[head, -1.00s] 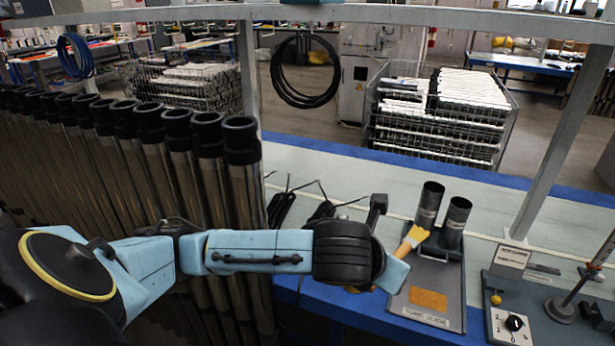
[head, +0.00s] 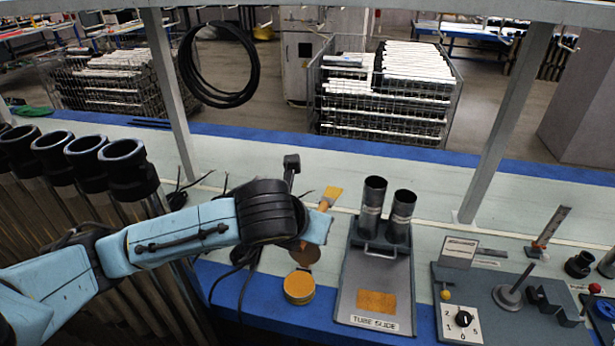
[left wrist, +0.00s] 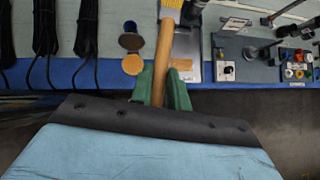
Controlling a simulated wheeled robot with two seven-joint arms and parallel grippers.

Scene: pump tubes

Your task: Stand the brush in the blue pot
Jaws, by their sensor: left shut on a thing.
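The brush (head: 330,196) has yellow bristles and a wooden handle. My left gripper is shut on its handle; the green fingers (left wrist: 161,88) close around it in the left wrist view, where the handle (left wrist: 162,50) points up and away. In the head view my own wrist hides the fingers, and the brush tilts up to the right, left of two dark tubes. My right gripper is not in view.
A grey tube slide plate (head: 346,300) carries two upright dark tubes (head: 372,205). A round yellow-topped tin (head: 299,288) and a brown disc (head: 306,255) lie left of it. A control panel (head: 447,275) stands to the right. Black cables hang over the bench's blue edge.

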